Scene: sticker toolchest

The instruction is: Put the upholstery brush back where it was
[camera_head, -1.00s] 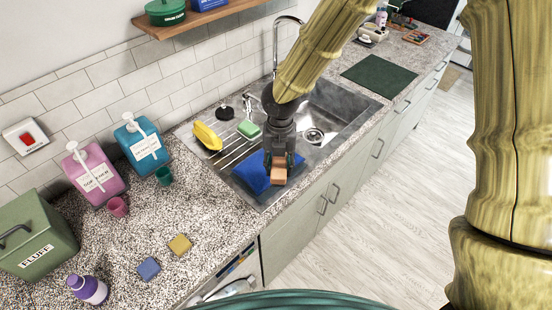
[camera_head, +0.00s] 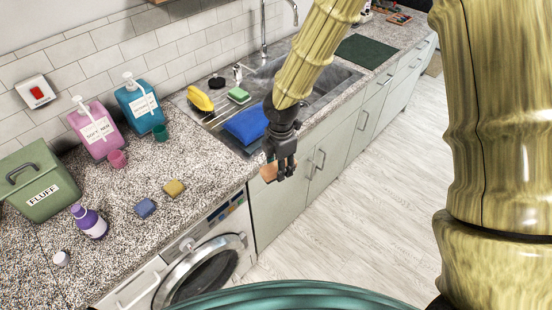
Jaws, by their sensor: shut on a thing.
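The upholstery brush, seen as a small brown wooden block (camera_head: 269,172), is held in my gripper (camera_head: 279,172). My gripper points down and is shut on it, in front of the counter's front edge, near the cabinet doors below the sink. The fingers hide part of the brush, and its bristles cannot be made out. A blue cloth or sponge (camera_head: 245,125) lies on the sink's drainboard, behind and left of my gripper.
The sink (camera_head: 335,84) holds a yellow item (camera_head: 200,99) and a green sponge (camera_head: 238,95) on its drainboard. Pink (camera_head: 97,132) and blue (camera_head: 141,104) dispensers, a green FLUFF bin (camera_head: 42,187) and a purple bottle (camera_head: 90,222) stand left. A washing machine (camera_head: 207,262) sits under the counter.

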